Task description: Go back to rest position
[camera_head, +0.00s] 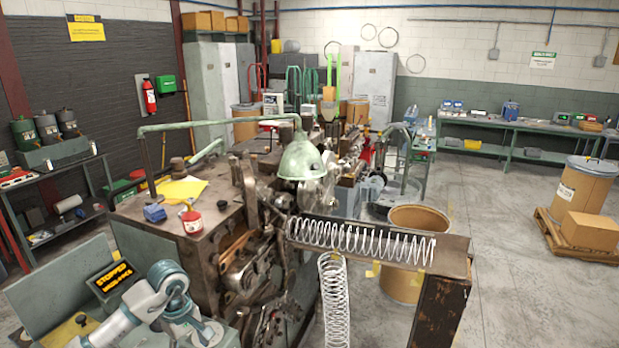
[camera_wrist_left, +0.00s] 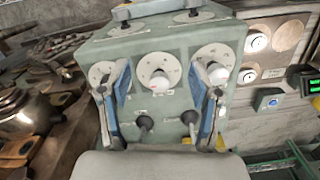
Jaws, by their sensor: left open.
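My left arm (camera_head: 120,318) comes in from the lower left of the head view, bent beside the coiler's display; its hand end is low and not clear there. In the left wrist view my left gripper (camera_wrist_left: 160,85) is open, with its two blue-and-grey fingers apart and nothing between them. Behind the fingers is a green control box (camera_wrist_left: 130,50) with several white dials and dark toggle levers (camera_wrist_left: 145,122). I cannot tell whether the fingers touch it. My right gripper is in neither view.
The spring coiler (camera_head: 215,235) fills the middle. A display (camera_head: 110,277) reads "STOPPED". One long spring (camera_head: 365,241) lies on the machine's chute and another (camera_head: 334,300) hangs or stands below. A drum (camera_head: 405,285) stands behind the chute.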

